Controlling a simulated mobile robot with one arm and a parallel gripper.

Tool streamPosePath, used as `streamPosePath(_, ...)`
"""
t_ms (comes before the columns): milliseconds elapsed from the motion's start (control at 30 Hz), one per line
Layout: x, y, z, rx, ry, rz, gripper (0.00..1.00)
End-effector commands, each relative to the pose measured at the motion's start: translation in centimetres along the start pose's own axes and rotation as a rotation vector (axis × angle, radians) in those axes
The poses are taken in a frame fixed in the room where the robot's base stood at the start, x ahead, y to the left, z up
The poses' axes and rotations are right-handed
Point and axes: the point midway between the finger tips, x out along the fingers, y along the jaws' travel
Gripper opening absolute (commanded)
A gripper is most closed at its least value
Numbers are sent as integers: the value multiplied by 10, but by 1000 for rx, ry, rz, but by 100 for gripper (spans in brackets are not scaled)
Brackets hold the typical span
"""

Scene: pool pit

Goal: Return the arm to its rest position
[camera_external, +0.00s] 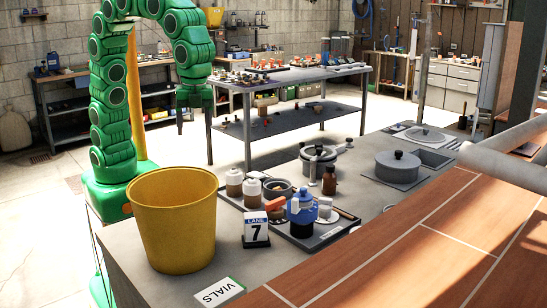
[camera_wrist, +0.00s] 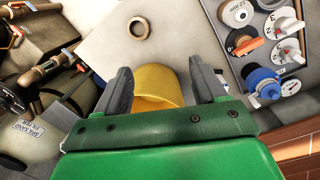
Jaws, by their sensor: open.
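My green arm stands at the left of the external view, arched over at the top with its wrist hanging down. My gripper (camera_external: 184,122) points down, empty, in front of the back-left workbench and above and behind the yellow bucket (camera_external: 175,220). In the wrist view my gripper (camera_wrist: 160,72) has its two grey fingers wide apart with nothing held between them. A yellow rounded thing (camera_wrist: 158,84) shows beyond the fingers, partly hidden by the green gripper body; I cannot tell whether it is the same bucket.
A metal table (camera_external: 285,78) with small items stands behind. The wrist view shows pipes (camera_wrist: 50,72) at left and knobs (camera_wrist: 285,52) at right. Open floor lies between benches.

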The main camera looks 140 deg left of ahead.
Motion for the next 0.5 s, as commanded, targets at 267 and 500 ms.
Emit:
streamPosePath(267, 8, 57, 45, -93, -12, 2, 70)
streamPosePath(500, 22, 101, 86, -179, -27, 5, 70)
